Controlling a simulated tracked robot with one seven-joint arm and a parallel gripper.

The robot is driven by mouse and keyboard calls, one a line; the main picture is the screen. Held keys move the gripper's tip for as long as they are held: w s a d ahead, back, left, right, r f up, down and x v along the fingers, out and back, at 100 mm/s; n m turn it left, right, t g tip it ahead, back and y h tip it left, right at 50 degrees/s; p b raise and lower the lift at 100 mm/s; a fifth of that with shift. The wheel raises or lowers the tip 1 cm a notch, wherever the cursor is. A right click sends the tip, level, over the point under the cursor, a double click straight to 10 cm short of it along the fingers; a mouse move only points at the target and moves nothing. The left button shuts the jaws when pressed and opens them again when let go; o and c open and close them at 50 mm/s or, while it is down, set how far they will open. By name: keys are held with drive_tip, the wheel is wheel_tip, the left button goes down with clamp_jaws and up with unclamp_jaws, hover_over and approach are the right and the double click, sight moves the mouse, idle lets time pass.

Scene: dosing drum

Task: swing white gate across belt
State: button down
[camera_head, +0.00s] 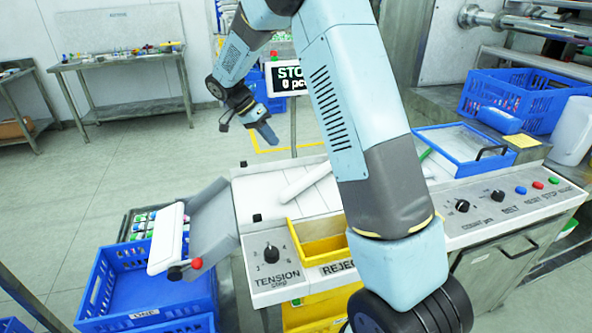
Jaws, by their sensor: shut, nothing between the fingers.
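A white bar, which looks like the gate (305,181), lies at a slant over the pale belt (262,199). Its right end reaches toward my arm, which hides part of the belt there. My gripper (268,136) is up and behind the belt, over the floor, clear of the bar and touching nothing that I can see. It is shut and empty.
A grey chute (211,222) with a white flap (165,238) and red knob (197,263) leads to a blue crate (150,312). A yellow reject tray (319,249) sits at the belt's front. A display (289,79) stands behind; a blue-rimmed tray (462,148) is right.

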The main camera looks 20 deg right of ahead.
drive_tip(key=shift+m, duration=0.3)
drive_tip(key=x, duration=0.3)
drive_tip(key=w+x, duration=0.1)
drive_tip(key=x, duration=0.3)
drive_tip(key=a+f+x, duration=0.1)
drive_tip(key=x, duration=0.3)
drive_tip(key=shift+w, duration=0.25)
drive_tip(key=s, duration=0.1)
drive_tip(key=s+d, duration=0.1)
drive_tip(key=shift+s+d, duration=0.3)
drive_tip(key=shift+s+d+f, duration=0.1)
drive_tip(key=shift+s+d, duration=0.15)
drive_tip(key=shift+s, duration=0.2)
drive_tip(key=shift+s+d+n+t+h, duration=0.15)
drive_tip(key=shift+s+d+n+t, duration=0.25)
drive_tip(key=shift+s, duration=0.45)
drive_tip(key=shift+s+d+n+t+h, duration=0.1)
drive_tip(key=shift+s+d+n+t, duration=0.1)
drive_tip(key=shift+s+d+n, duration=0.5)
drive_tip(key=shift+s+d+n+t+h, duration=0.2)
drive_tip(key=shift+s+n+t, duration=0.15)
drive_tip(key=shift+s, duration=0.6)
